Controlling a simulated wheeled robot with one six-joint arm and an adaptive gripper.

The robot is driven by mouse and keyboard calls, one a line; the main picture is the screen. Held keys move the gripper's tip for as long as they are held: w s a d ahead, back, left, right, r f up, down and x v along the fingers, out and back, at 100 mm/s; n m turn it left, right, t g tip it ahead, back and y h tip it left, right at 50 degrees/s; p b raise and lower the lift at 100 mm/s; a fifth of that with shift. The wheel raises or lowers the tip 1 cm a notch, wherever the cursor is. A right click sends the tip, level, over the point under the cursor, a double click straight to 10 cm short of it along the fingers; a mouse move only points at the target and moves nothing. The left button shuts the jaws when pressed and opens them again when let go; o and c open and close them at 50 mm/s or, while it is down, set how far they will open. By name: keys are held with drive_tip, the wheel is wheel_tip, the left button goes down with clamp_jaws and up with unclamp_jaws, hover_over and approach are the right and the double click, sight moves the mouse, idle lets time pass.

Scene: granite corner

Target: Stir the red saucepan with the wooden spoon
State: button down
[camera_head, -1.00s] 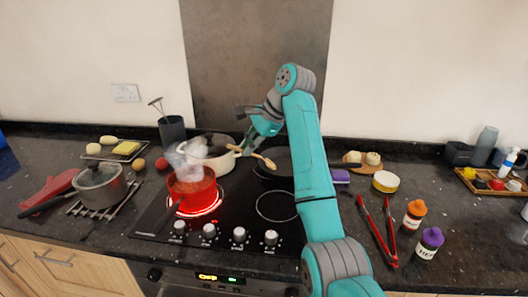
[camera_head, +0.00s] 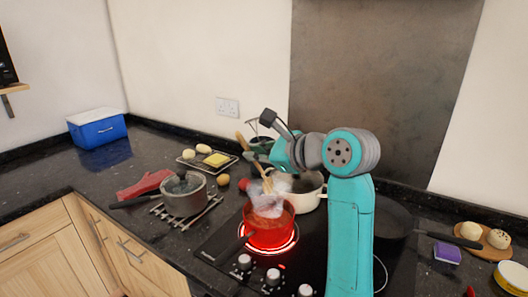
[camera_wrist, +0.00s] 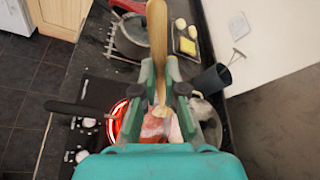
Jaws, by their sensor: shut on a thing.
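The red saucepan (camera_head: 270,232) stands on a glowing burner of the black hob, with steam rising from it. Its dark handle points to the lower left. My gripper (camera_head: 260,152) is shut on the wooden spoon (camera_head: 267,182), above and slightly behind the saucepan. The spoon is steeply tilted, its handle sticking up past the fingers and its lower end pointing down towards the saucepan. In the wrist view the spoon (camera_wrist: 157,45) runs between the fingers, with the saucepan (camera_wrist: 155,128) below. Steam and the fingers blur whether the spoon touches the contents.
A cream pot (camera_head: 310,195) stands close behind right of the saucepan, and a dark frying pan (camera_head: 392,218) farther right. A lidded grey pot (camera_head: 184,200) sits on a rack at left. A dark utensil holder (camera_wrist: 212,80) stands behind. Counter near the blue cooler (camera_head: 97,130) is clear.

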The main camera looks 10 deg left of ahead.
drive_tip(key=shift+s+a+f, duration=0.8)
drive_tip(key=shift+s+f, duration=1.45)
drive_tip(key=w+d+f, duration=0.2)
drive_tip(key=w+f, duration=0.3)
drive_tip(key=f, duration=0.3)
drive_tip(key=shift+f, duration=0.2)
drive_tip(key=shift+a, duration=0.1)
